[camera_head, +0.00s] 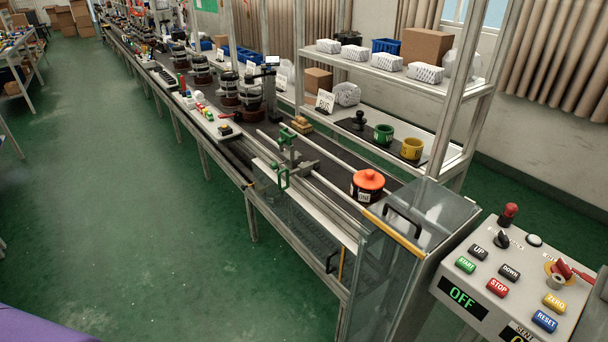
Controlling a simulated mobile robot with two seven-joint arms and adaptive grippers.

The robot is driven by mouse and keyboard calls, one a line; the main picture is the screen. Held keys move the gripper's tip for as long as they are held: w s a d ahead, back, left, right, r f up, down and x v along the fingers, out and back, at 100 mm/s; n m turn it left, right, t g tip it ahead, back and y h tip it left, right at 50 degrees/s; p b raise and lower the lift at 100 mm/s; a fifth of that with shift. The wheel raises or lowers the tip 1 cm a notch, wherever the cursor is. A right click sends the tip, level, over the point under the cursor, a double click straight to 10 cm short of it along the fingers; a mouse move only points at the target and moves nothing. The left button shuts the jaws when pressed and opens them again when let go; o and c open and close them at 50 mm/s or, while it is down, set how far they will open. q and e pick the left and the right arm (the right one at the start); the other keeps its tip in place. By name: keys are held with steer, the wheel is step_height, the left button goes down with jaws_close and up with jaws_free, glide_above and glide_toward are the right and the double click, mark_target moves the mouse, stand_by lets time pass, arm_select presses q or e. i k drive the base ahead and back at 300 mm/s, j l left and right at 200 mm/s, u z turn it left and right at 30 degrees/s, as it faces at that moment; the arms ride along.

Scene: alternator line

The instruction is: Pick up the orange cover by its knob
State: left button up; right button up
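The orange cover (368,180) with its round knob on top sits on a dark round body that carries a white label, at the near end of the line. It stands on the dark belt (330,168), close to the clear-walled enclosure at the belt's end. The knob is uncovered and faces up. Neither of my grippers shows in the head view.
A metal rail runs along the belt, with a green clamp-like fixture (284,160) left of the cover. A clear guard box (425,212) with a dark handle stands just right of it. A control panel (510,285) is at the lower right. A shelf (440,82) stands behind. Green floor is free at left.

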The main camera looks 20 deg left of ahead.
mark_target(370, 180)
steer(key=u, duration=0.15)
steer(key=i+j+z, duration=0.1)
steer(key=z, duration=0.7)
steer(key=i+j+z, duration=0.15)
steer(key=j+z, duration=0.6)
steer(key=j, duration=0.2)
steer(key=j+z, duration=0.25)
steer(key=j, duration=0.85)
steer(key=i, duration=0.05)
